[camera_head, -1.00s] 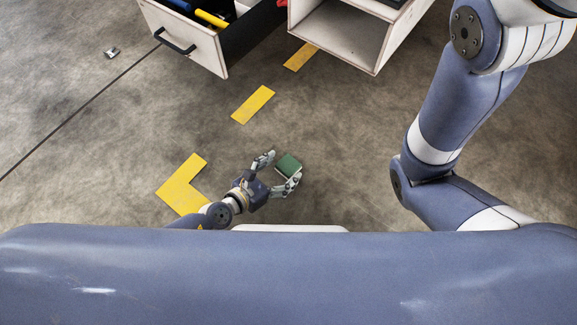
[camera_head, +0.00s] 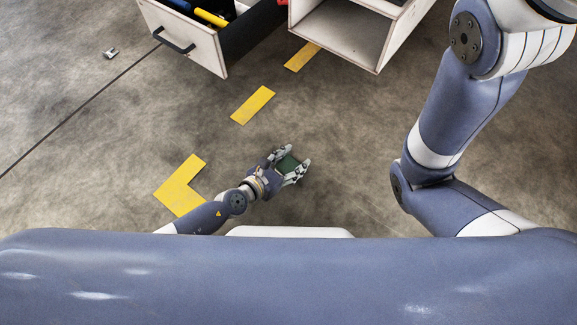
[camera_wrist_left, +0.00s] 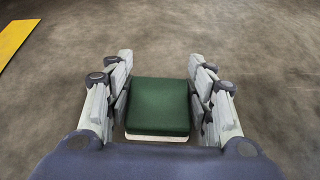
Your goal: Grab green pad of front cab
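The green pad (camera_wrist_left: 160,104) is a square block with a pale lower edge, in the middle of the left wrist view. In the head view the green pad (camera_head: 288,164) shows small and partly hidden by fingers. My right gripper is out of view. No more of a front cab can be made out.
A pale cabinet (camera_head: 337,37) stands at the top, beside an open drawer (camera_head: 185,45) holding tools. Yellow floor markings (camera_head: 253,104) lie on the grey floor, one an L shape (camera_head: 180,187). A small metal item (camera_head: 111,53) lies at upper left. Floor around the gripper is clear.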

